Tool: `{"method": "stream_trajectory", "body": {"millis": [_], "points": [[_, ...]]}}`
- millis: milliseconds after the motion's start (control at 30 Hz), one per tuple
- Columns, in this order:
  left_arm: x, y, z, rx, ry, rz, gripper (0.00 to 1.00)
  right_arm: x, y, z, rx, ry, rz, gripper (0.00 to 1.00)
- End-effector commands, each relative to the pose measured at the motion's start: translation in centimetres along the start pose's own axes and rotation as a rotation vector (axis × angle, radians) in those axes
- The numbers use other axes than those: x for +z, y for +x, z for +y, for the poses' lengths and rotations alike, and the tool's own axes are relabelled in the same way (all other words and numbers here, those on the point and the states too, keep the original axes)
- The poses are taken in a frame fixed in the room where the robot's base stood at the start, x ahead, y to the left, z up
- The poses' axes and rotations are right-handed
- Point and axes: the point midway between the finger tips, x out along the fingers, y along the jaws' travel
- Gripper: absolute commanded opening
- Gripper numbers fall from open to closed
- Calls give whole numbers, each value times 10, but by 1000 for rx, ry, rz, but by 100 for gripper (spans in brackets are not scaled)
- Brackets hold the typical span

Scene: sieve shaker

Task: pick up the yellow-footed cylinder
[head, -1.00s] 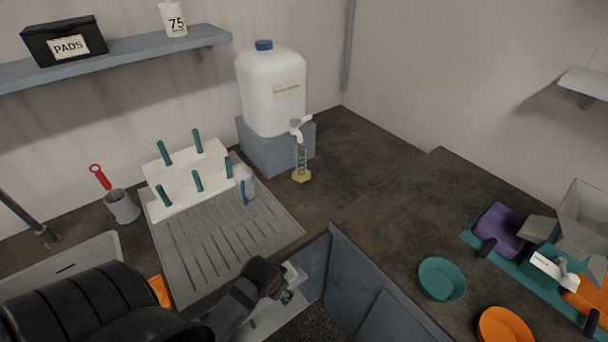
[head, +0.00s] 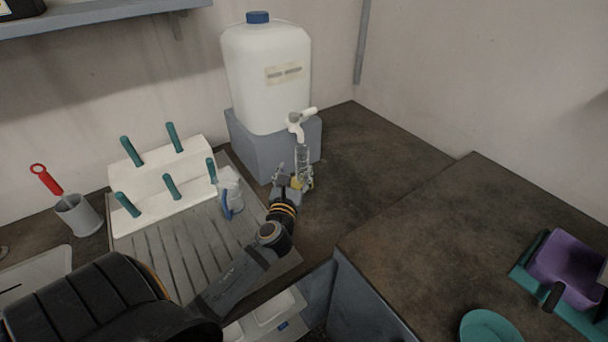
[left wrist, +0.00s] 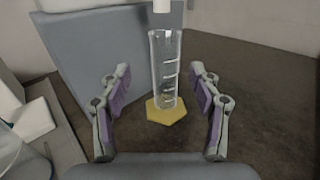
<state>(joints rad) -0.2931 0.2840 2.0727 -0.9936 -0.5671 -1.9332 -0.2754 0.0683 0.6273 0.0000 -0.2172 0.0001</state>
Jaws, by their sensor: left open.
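The yellow-footed cylinder (head: 303,161) is a clear graduated cylinder standing upright on the dark counter under the white tap of the jug. In the left wrist view the cylinder (left wrist: 165,72) stands on its yellow hexagonal foot. My left gripper (head: 292,174) is open right at the cylinder in the head view, partly covering its foot. In the left wrist view the open fingers (left wrist: 163,92) are to either side of the cylinder, with clear gaps and nothing held. My right gripper is not seen.
The white jug (head: 266,84) with its tap (head: 297,125) stands on a grey block (head: 254,145) just behind the cylinder. A clear jug with a blue handle (head: 230,190) stands left of my gripper, by the pegged rack (head: 160,182).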

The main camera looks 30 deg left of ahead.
Motion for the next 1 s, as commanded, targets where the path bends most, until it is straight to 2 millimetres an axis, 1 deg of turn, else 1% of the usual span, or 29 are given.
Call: {"method": "stream_trajectory", "body": {"millis": [67,133,200,267,367,533,600,667,733,900,933,1000], "points": [[2,3,0,0,-2,0,63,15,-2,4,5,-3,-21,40],[2,11,0,1,-3,0,63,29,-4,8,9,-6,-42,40],[2,19,0,2,-4,-1,63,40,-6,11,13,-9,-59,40],[2,23,-1,1,-5,1,63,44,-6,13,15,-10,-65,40],[2,27,-1,2,-7,1,63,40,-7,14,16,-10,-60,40],[5,56,-8,3,-9,0,63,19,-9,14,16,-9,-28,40],[4,66,-7,2,-7,2,63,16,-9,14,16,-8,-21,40],[3,72,-7,1,-7,3,63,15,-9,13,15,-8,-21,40],[3,75,-7,1,-8,3,63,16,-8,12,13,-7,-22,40],[2,75,-7,1,-8,4,63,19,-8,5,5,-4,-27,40],[2,75,-7,1,-8,4,62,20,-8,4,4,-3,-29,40],[2,75,-7,1,-8,4,52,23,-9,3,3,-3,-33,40]]}}
